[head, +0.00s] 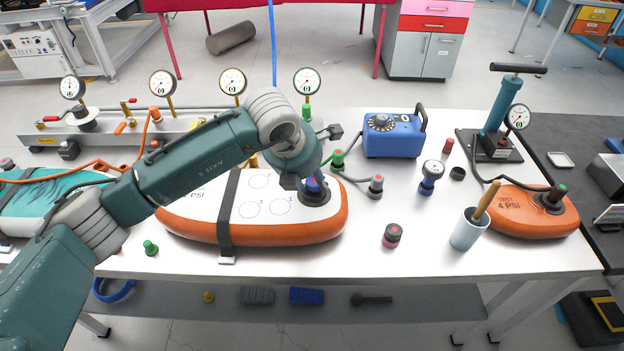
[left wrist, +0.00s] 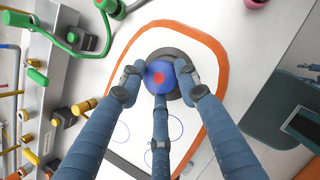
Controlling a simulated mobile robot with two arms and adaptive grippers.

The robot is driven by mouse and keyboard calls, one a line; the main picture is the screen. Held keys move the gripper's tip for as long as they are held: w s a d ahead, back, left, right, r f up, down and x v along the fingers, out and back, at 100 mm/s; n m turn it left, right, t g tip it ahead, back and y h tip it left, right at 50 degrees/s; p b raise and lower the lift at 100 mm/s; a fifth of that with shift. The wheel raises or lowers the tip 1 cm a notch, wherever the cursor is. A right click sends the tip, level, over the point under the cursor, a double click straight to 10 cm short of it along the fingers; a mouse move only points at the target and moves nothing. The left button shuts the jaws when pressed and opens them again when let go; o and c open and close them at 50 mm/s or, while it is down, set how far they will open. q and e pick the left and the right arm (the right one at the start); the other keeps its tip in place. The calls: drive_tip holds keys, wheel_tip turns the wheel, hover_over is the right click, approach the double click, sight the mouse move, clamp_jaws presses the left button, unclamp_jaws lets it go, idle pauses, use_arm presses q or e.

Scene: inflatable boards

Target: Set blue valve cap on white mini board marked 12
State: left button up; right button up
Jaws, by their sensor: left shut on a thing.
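The white mini board (head: 200,205) with an orange rim lies on the table under my left arm; it also shows in the left wrist view (left wrist: 130,125). It bears thin blue circles whose marks are too small to read surely. The blue valve cap (left wrist: 160,76), with a red centre, sits at the black round valve seat (left wrist: 172,56) near the board's end. My left gripper (head: 312,182) points down there, its fingers (left wrist: 160,84) shut around the cap. The arm partly hides cap and seat in the head view. I cannot tell whether the cap touches the seat. My right gripper is out of view.
A black strap (head: 228,215) crosses the board. A blue pump box (head: 392,135), a red-and-dark cap (head: 392,236), a cup (head: 468,230) and an orange board (head: 520,212) stand to the right. Gauges on a metal manifold (head: 110,133) line the back left. The table's front right is mostly clear.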

use_arm(q)
drive_tip(key=shift+f, duration=0.15)
drive_tip(key=o, duration=1.2)
drive_tip(key=v, duration=1.2)
drive_tip(key=shift+a+f, duration=0.1)
